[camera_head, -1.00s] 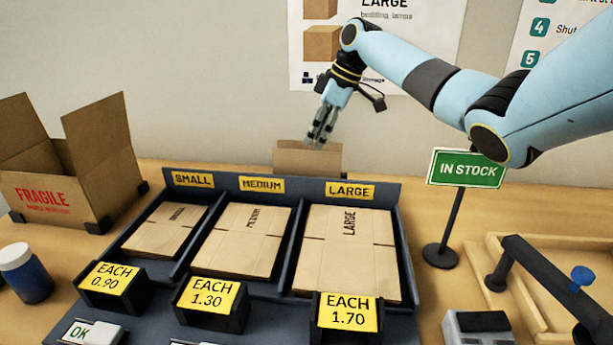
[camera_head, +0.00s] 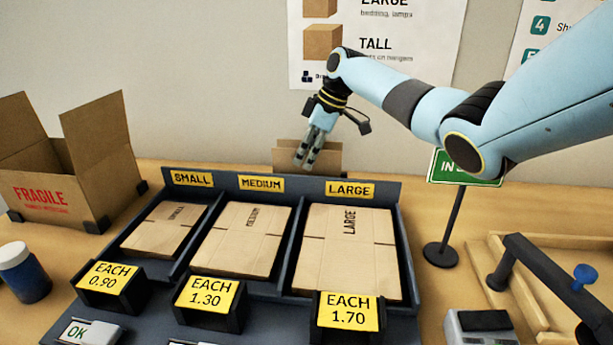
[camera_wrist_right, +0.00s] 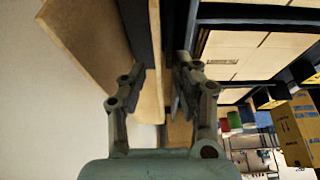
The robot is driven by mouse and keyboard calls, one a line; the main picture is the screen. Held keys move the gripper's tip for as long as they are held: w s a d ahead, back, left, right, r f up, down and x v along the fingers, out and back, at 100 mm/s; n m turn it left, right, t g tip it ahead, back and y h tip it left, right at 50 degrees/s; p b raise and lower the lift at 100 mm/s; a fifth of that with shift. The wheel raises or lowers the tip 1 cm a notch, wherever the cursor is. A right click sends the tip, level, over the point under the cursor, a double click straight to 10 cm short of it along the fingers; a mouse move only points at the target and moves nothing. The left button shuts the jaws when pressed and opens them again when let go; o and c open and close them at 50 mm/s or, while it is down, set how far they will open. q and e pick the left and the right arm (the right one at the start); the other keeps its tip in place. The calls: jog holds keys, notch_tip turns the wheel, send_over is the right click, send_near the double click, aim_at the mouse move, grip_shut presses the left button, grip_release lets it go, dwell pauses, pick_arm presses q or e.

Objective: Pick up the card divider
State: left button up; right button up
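The card divider (camera_head: 328,159) is most likely the plain brown card standing upright behind the carton rack, against the wall side. My right gripper (camera_head: 303,164) hangs fingers-down in front of it and covers its middle. In the right wrist view the gripper (camera_wrist_right: 160,75) is open, with its two fingers apart. A broad brown card panel (camera_wrist_right: 85,28) and a thinner brown edge show there beside the left finger. I cannot tell whether the fingers touch the card. My left gripper is not in view.
The dark rack (camera_head: 397,190) holds flat small, medium and large cartons. An IN STOCK sign (camera_head: 466,169) stands to the right, partly behind my arm. An open FRAGILE box (camera_head: 45,196) and a blue jar (camera_head: 25,275) are at left. A wooden tray (camera_head: 497,262) is at right.

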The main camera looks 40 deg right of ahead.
jog(key=shift+f, duration=0.2)
dwell(0.3)
grip_shut()
jog(key=shift+r, duration=0.25)
notch_tip(320, 180, up, 11)
jog(key=shift+f+p, duration=0.15)
jog(key=shift+p, duration=0.7)
notch_tip(320, 180, up, 16)
jog(key=p, duration=1.6)
